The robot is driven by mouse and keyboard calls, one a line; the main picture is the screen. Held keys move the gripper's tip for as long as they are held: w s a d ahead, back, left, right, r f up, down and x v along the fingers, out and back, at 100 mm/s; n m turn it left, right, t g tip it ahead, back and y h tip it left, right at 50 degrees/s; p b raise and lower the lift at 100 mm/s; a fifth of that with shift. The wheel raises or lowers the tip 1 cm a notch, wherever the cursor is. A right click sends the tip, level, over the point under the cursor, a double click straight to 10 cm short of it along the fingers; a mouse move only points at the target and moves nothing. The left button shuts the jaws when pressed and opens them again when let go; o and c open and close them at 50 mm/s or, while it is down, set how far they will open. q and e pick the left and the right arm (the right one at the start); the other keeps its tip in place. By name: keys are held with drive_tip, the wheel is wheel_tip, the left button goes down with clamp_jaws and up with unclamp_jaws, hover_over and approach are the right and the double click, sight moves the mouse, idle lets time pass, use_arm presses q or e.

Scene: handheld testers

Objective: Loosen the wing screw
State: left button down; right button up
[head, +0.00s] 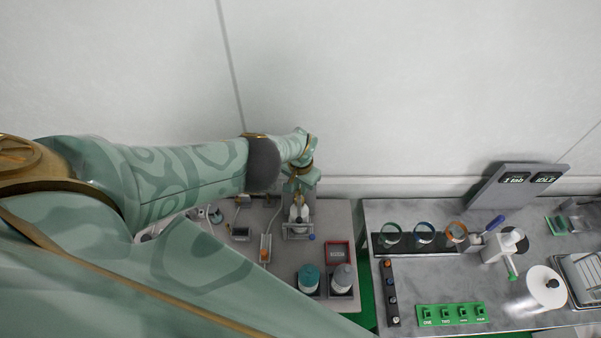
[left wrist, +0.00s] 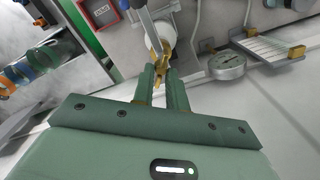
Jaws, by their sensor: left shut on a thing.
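The brass-coloured wing screw (left wrist: 155,47) shows in the left wrist view at the tips of my left gripper (left wrist: 161,73). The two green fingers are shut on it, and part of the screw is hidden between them. A grey metal bar (left wrist: 147,22) and a white round part (left wrist: 168,28) are right behind it. In the head view my left gripper (head: 299,196) reaches down over a small grey stand (head: 297,232) at the back of the left table. The screw is too small or hidden to make out there. My right gripper is not in view.
A round dial gauge (left wrist: 227,65) is close to the right of the fingers in the left wrist view. A red box (head: 337,252), a teal-topped jar (head: 309,278) and a grey-topped jar (head: 343,278) stand in front of the stand. The wall (head: 400,90) is close behind.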

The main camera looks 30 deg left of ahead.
use_arm(q)
drive_tip(key=shift+s+f+n, duration=0.2)
drive_tip(key=shift+n, duration=0.3)
drive_tip(key=shift+d, duration=0.1)
drive_tip(key=c, duration=1.4)
unclamp_jaws()
drive_tip(key=shift+w, duration=0.15)
drive_tip(key=shift+r, duration=0.1)
